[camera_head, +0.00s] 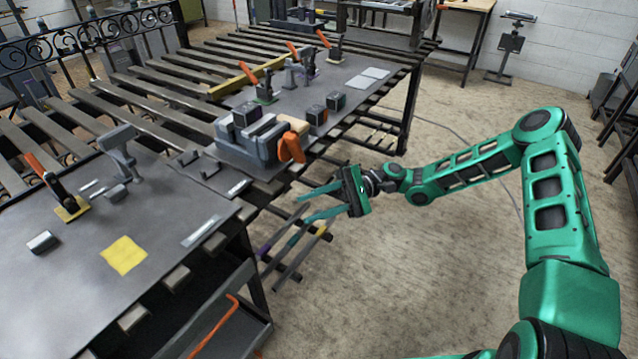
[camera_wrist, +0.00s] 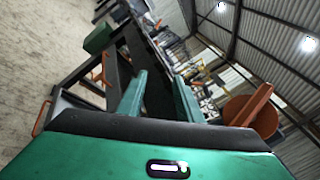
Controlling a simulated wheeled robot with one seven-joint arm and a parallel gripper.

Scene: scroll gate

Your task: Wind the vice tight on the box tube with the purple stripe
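A grey vice (camera_head: 255,140) stands at the front edge of the far bench, with an orange handle (camera_head: 291,149) on its right end. A dark box tube (camera_head: 245,114) sits at the vice's jaws; its stripe colour is not clear, nor how tightly it is held. In the wrist view the orange handle (camera_wrist: 250,108) is right of my open fingers (camera_wrist: 160,95).
Bars with purple, teal and yellow ends (camera_head: 293,242) lie on a low rack below my gripper. The near bench (camera_head: 160,265) carries an orange-handled clamp (camera_head: 50,185) and a yellow square (camera_head: 124,255). Bare floor (camera_head: 400,270) lies around my arm.

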